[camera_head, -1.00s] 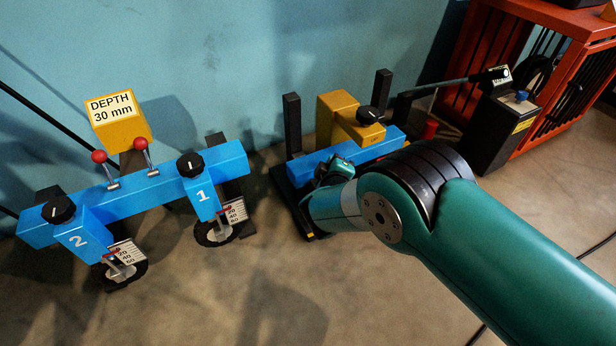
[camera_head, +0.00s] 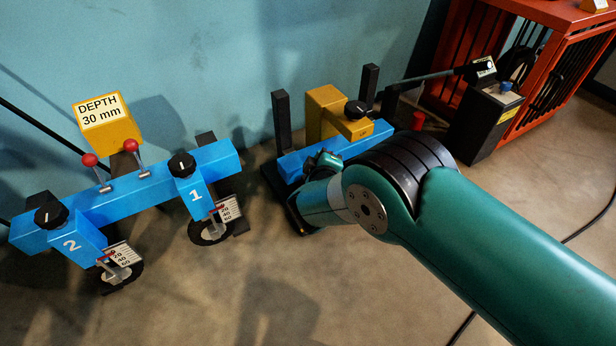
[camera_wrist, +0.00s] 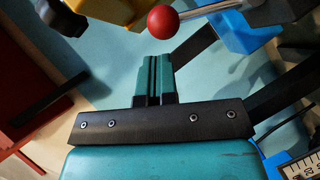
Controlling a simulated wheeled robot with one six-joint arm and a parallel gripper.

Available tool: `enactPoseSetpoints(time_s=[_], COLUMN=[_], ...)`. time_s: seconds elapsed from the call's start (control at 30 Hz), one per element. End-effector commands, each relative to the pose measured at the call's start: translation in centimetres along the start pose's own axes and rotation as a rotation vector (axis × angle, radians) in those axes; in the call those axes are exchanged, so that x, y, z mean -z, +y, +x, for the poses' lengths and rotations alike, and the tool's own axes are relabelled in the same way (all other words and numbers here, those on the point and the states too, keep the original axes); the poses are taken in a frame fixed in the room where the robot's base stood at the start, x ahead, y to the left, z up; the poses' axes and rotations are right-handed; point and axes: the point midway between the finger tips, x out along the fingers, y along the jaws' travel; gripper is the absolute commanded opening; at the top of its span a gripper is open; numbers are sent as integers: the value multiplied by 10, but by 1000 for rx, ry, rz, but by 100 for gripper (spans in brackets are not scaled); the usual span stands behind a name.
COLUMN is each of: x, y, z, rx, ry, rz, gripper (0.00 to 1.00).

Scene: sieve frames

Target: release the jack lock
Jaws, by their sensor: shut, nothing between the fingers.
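My gripper's shut, empty teal fingers (camera_wrist: 155,78) show in the wrist view. A red ball (camera_wrist: 163,22) on a silver lever is above them in that picture, apart from them. The wrist end is at the front of a blue beam (camera_head: 350,147) between black posts. A yellow block (camera_head: 325,110) with a black knob (camera_head: 356,108) stands on the beam. I cannot tell which part is the jack lock.
On the left, a blue frame (camera_head: 130,190) carries knobs, two red-balled levers, scales and a yellow DEPTH 30 mm sign (camera_head: 103,118). A black box (camera_head: 482,130) and red cage (camera_head: 510,60) stand at the right. Cables lie on the floor.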

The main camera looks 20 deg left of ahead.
Motion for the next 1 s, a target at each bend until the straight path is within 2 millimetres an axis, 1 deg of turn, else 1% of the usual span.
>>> enactPoseSetpoints(time_s=[0.03,0.1,0.17,0.3,0.4,0.5,0.6,0.7,1.0], x=[10,19,15,21,22,22,21,20,18], y=[6,11,12,10,8,8,7,7,7], z=[-7,-15,-32,-66,-85,-100,-108,-112,-113], rx=[1,-1,3,8,9,8,7,5,4], ry=[4,4,-2,8,11,12,11,11,9], rz=[0,2,-3,-5,-5,-4,-3,-1,1], gripper=[0,0,0,0,0,0,0,0,0])
